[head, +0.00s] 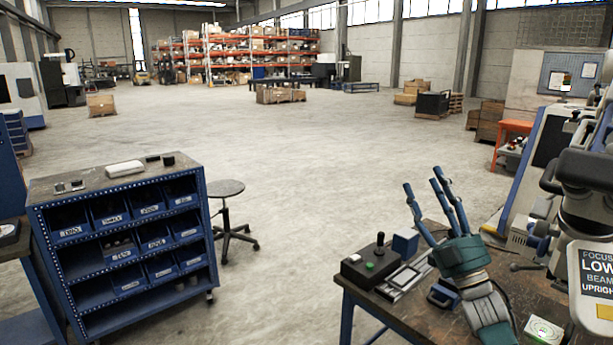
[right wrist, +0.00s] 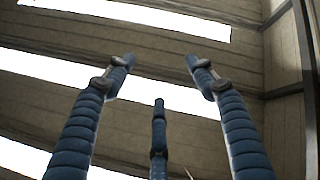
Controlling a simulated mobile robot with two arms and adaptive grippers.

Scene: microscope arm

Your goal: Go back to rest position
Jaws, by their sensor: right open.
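My right gripper (head: 437,195) is raised above the workbench in the head view, its blue fingers spread and pointing up. In the right wrist view the fingers of my right gripper (right wrist: 158,85) are apart with nothing between them. Behind them are only the hall's wall and bright windows. The microscope arm (head: 590,190) stands at the right edge of the head view, partly cut off, with a sign reading "FOCUS LOW BEAM UPRIGHT". My right gripper is left of it and apart from it. My left gripper is not in view.
The workbench (head: 395,318) holds a black control box (head: 368,268) with a joystick and a green button, and small parts. A blue bin cabinet (head: 130,250) stands at the left, a stool (head: 226,190) beside it. The floor (head: 290,200) between cabinet and bench is clear.

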